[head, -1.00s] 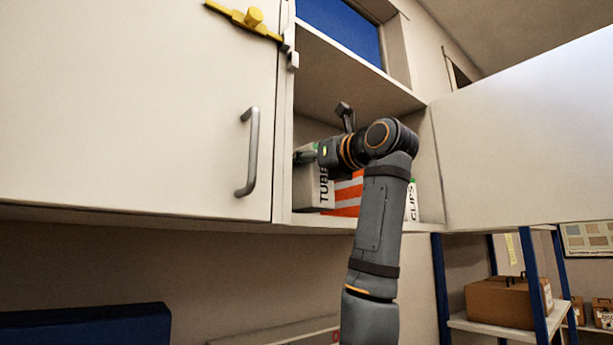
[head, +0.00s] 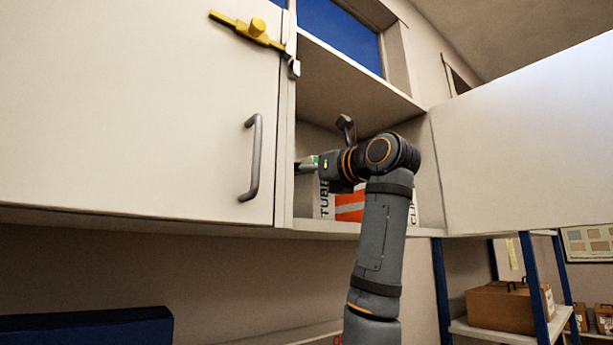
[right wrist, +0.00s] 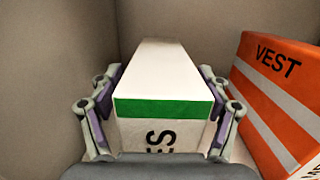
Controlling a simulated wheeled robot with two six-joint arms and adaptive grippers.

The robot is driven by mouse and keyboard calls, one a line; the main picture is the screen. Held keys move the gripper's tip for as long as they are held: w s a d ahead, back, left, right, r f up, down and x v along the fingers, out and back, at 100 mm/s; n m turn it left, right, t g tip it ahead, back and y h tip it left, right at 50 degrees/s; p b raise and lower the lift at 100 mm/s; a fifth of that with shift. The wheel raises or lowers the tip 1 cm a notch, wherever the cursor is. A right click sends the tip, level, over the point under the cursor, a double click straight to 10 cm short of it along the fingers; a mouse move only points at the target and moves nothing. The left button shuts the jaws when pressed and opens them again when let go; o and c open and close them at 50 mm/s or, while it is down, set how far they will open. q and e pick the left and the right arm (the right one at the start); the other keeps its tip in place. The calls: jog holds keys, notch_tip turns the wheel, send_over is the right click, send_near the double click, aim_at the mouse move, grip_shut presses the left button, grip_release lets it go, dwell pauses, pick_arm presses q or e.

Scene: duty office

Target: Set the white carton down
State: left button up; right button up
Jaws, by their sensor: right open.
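The white carton (head: 311,199) stands at the left inside the open wall cupboard, on its bottom board, with black lettering on its front. In the right wrist view the carton (right wrist: 160,75) has a green band along its front top edge. My right gripper (right wrist: 160,100) is open, with one finger on each side of the carton; I cannot tell whether either finger touches it. In the head view my right gripper (head: 308,164) is at the carton's upper part, and my wrist hides some of the carton. My left gripper is not in view.
An orange-and-white vest box (right wrist: 277,95) stands close to the carton's right. A partly hidden white box (head: 413,208) is further right. The left cupboard door (head: 130,110) is closed; the right door (head: 530,140) stands open. Below right is a shelf rack with a brown box (head: 500,306).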

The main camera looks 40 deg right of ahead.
jog(key=s+a+f+b, duration=0.1)
jog(key=s+b, duration=0.4)
jog(key=s, duration=0.7)
jog(key=shift+a, duration=0.15)
